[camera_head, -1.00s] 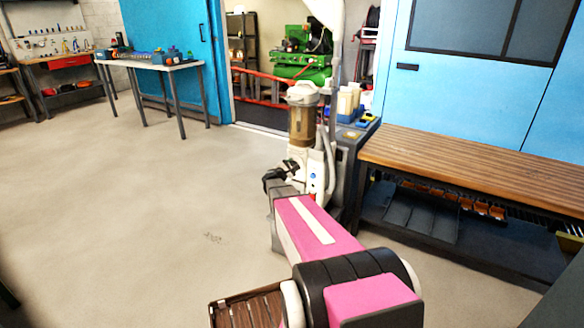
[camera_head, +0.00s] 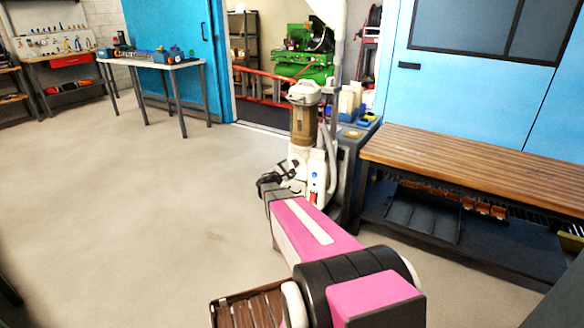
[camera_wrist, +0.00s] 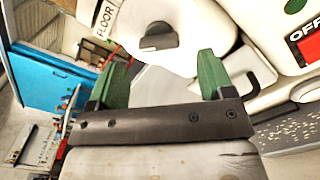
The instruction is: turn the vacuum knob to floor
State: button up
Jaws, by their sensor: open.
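The vacuum (camera_head: 303,135) stands upright ahead of me, white with a brownish clear canister; my arm hides its lower part. In the wrist view its dark grey knob (camera_wrist: 158,37) sits on a round white housing (camera_wrist: 185,30). A label reading FLOOR (camera_wrist: 105,18) is to the left of the knob. My gripper (camera_wrist: 160,72) has its two green fingers apart, one on each side below the knob, with nothing between them. The knob lies beyond the fingertips, and I see no contact. In the head view the gripper (camera_head: 272,180) is small and dark, close to the vacuum.
A red OFF label (camera_wrist: 308,45) and a green button (camera_wrist: 295,5) are at the right of the wrist view. A dark hook (camera_wrist: 262,80) is beside the right finger. A wooden-topped bench (camera_head: 470,165) stands right of the vacuum. Open floor (camera_head: 130,210) lies to the left.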

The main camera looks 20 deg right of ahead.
jog(key=v, duration=0.6)
dwell(0.3)
jog(key=s+a+f+m+g+y, duration=0.25)
jog(key=s+m+g+y, duration=0.35)
jog(key=s+m, duration=0.65)
jog(key=s+a+m+g+y, duration=0.4)
jog(key=s+a+y, duration=0.4)
jog(key=s+a, duration=0.4)
jog(key=s, duration=0.3)
jog(key=shift+s+a+f+g+y, duration=0.3)
jog(key=shift+s+a+f, duration=0.05)
jog(key=shift+a+f, duration=0.05)
